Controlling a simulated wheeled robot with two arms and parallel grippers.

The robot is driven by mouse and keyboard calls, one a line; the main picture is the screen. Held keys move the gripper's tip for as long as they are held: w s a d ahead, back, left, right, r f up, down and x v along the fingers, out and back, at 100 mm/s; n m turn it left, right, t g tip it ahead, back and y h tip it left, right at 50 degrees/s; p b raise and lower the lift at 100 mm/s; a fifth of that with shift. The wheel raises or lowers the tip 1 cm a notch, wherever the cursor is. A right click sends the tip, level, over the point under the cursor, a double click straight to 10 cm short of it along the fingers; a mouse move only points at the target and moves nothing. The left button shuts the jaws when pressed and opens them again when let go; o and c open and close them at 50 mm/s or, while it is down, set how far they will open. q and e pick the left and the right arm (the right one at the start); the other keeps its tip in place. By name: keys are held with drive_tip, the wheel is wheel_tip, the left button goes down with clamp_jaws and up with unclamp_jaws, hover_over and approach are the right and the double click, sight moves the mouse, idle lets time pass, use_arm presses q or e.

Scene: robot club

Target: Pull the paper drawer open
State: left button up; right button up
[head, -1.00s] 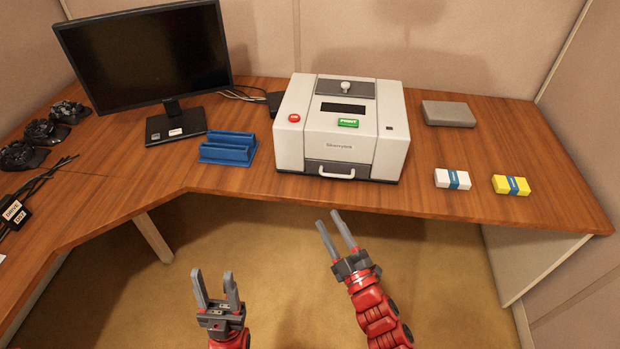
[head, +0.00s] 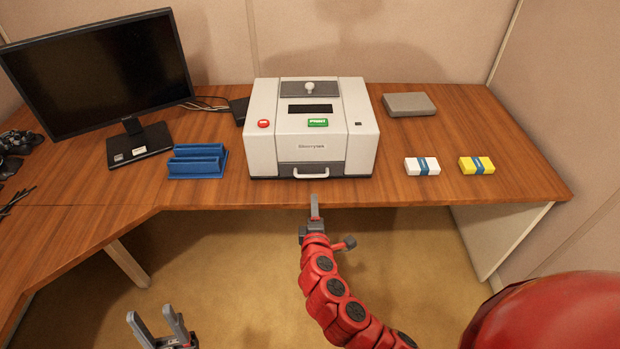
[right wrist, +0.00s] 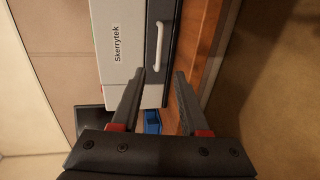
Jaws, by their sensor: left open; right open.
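The paper drawer (head: 297,170) is the dark grey panel low on the front of the white printer (head: 262,140), with a pale bar handle (head: 311,174). The drawer looks closed. My right gripper (head: 315,200) is open and empty, just in front of the desk edge and below the handle in the head view. In the right wrist view, the handle (right wrist: 158,45) shows beyond the open fingertips (right wrist: 160,76), apart from them. My left gripper (head: 155,322) is open and empty at the bottom of the head view, well away from the printer.
The desk's front edge (head: 400,205) lies near my right gripper. A blue holder (head: 197,163) stands left of the printer. White (head: 422,166) and yellow (head: 477,165) packs and a grey box (head: 409,104) lie to the right. A monitor (head: 100,75) stands at the left.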

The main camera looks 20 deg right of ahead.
approach(298, 169)
drive_tip(key=w+d, duration=0.1)
drive_tip(key=w+d+f, duration=0.1)
drive_tip(key=d, duration=0.1)
drive_tip(key=w+d, duration=0.1)
drive_tip(key=d, duration=0.1)
drive_tip(key=shift+w+d+f, duration=0.25)
drive_tip(key=shift+w+f, duration=0.05)
drive_tip(key=shift+f, duration=0.1)
clamp_jaws()
idle(1.2)
